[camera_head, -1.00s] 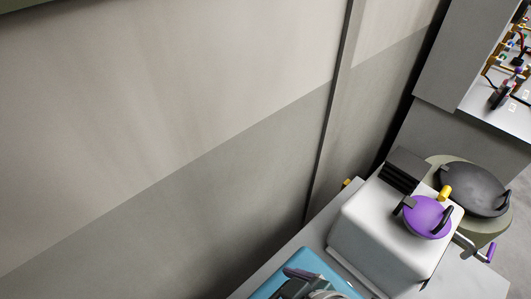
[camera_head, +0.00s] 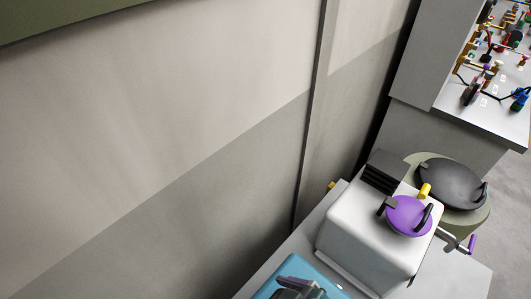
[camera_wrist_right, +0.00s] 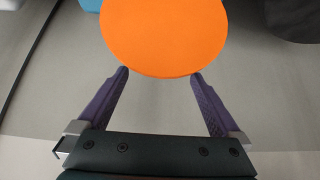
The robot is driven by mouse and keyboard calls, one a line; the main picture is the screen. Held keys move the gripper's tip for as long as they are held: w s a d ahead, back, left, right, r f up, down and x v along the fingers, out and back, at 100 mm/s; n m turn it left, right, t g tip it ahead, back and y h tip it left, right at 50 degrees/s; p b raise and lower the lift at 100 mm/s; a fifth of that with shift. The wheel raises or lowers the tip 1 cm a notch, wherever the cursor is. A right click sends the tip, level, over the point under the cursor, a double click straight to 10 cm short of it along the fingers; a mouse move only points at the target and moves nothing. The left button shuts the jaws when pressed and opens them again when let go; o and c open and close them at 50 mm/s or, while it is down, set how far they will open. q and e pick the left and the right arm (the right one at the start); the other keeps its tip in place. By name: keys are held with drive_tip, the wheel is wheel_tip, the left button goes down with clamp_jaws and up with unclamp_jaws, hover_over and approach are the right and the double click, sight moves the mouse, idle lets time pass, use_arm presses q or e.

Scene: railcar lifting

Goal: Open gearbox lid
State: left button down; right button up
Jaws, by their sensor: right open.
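A white box-shaped housing (camera_head: 350,232), which looks like the gearbox, stands on a grey bench at the lower right of the head view. A round purple lid (camera_head: 403,217) with a dark handle lies on its top and looks closed. A dark hinge-like piece sits at the lid's left edge. In the right wrist view my right gripper (camera_wrist_right: 160,75) is open, with purple fingers apart. A flat orange disc (camera_wrist_right: 165,32) lies just beyond the fingertips, and I cannot tell whether they touch it. My left gripper is not in view.
A light-blue case (camera_head: 325,286) is at the bottom edge, with a dark grey part over it. A round black lid (camera_head: 451,184) tops a greenish drum behind the white housing. A crank with a purple grip (camera_head: 472,243) sticks out right. A wall fills the left.

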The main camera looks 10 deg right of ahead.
drive_tip(key=p+v, duration=0.4)
drive_tip(key=v, duration=0.3)
drive_tip(key=shift+w+a+r+p, duration=0.1)
drive_tip(key=shift+r+p, duration=0.05)
drive_tip(key=shift+p, duration=0.2)
drive_tip(key=shift+s+d+r, duration=0.25)
drive_tip(key=shift+s+r, duration=0.1)
drive_tip(key=shift+r, duration=0.1)
